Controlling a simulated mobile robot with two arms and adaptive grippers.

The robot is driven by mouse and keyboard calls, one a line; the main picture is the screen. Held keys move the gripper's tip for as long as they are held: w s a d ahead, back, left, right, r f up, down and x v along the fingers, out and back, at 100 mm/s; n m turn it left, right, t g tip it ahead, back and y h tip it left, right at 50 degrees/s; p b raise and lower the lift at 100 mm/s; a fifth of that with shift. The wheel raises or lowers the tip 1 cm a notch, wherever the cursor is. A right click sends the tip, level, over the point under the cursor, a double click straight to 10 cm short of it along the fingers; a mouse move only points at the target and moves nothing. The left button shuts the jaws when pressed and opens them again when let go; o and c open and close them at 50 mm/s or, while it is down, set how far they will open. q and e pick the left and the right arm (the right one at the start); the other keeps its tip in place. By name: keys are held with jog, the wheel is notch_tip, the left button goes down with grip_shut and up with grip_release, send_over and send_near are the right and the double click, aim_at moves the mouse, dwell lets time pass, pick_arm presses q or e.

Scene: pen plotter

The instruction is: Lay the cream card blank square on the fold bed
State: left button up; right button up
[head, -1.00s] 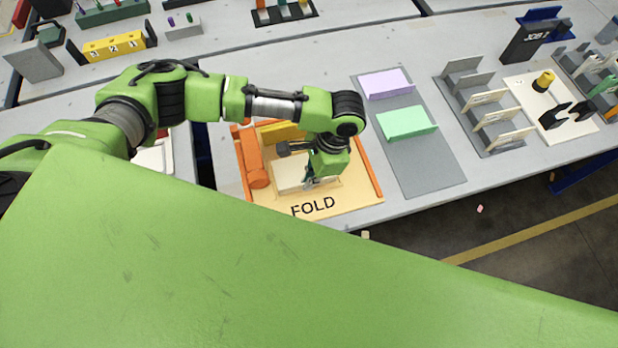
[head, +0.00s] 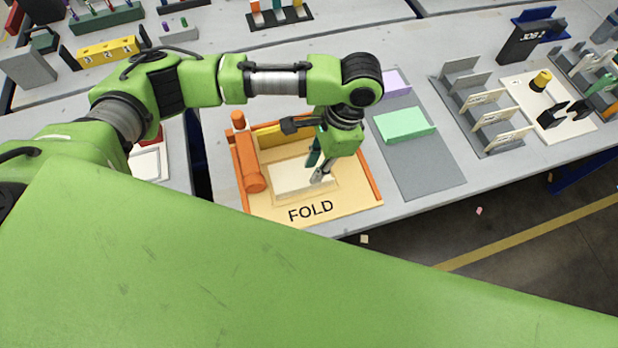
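The cream card blank (head: 296,180) lies in the lighter marked area of the fold bed (head: 352,203), the tan board lettered FOLD. Its edges look roughly parallel to that area's outline, though its far right corner is partly hidden by my gripper. My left gripper (head: 317,169) is over the card's right part, pointing down. Its two fingers look spread apart with nothing between them, and it appears to be a little above the card. My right gripper is not in view.
An orange roller (head: 248,160) runs along the bed's left side, an orange rail (head: 370,175) along its right, and a yellow bar (head: 270,136) at the back.

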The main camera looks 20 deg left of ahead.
pick_arm(q)
jog(key=shift+v, duration=2.1)
jog(key=shift+s+f, duration=0.1)
jog(key=shift+f, duration=0.05)
